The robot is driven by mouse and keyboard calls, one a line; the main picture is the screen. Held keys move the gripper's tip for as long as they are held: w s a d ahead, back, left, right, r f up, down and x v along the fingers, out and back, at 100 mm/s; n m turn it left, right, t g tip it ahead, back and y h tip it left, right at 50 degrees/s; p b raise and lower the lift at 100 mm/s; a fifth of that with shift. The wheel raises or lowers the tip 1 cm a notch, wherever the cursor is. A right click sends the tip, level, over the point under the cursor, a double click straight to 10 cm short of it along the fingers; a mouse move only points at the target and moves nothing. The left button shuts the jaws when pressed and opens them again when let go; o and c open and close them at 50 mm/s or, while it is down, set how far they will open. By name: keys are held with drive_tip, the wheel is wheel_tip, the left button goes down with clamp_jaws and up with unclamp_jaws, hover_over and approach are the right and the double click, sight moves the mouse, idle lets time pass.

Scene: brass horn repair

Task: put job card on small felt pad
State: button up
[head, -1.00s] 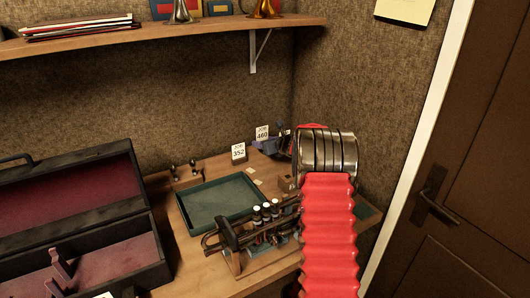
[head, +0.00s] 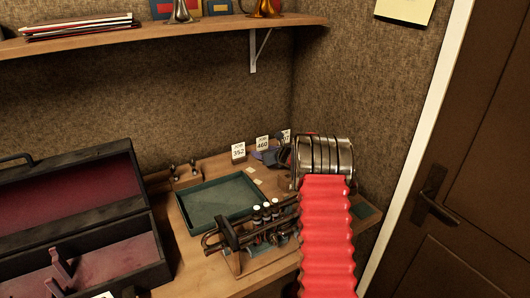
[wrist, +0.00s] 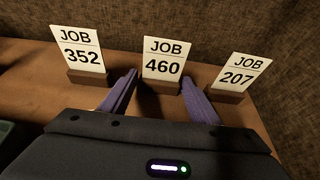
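Three white job cards stand upright in dark bases: JOB 352 (wrist: 82,58), JOB 460 (wrist: 163,60) and JOB 207 (wrist: 239,74). In the head view, JOB 352 (head: 238,151), JOB 460 (head: 262,142) and JOB 207 (head: 286,136) stand at the back of the bench. My gripper (wrist: 159,77) is open, its purple fingers either side of JOB 460's base with gaps showing. In the head view my gripper (head: 268,157) is small and partly hidden. A dark green patch (head: 364,210), partly behind my arm, may be the felt pad; I cannot tell.
A green-lined tray (head: 188,222) lies on the bench (head: 195,270), left of the cards. A brass valve assembly (head: 265,215) stands in front, near my arm. An open dark case (head: 100,165) is at the left. Walls and a shelf (head: 200,37) bound the back.

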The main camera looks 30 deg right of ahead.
drive_tip(key=shift+o, duration=1.3)
drive_tip(key=shift+s, duration=0.15)
drive_tip(key=v, duration=1.3)
drive_tip(key=shift+s+a, duration=0.2)
drive_tip(key=shift+s, duration=0.05)
drive_tip(key=shift+r, duration=0.1)
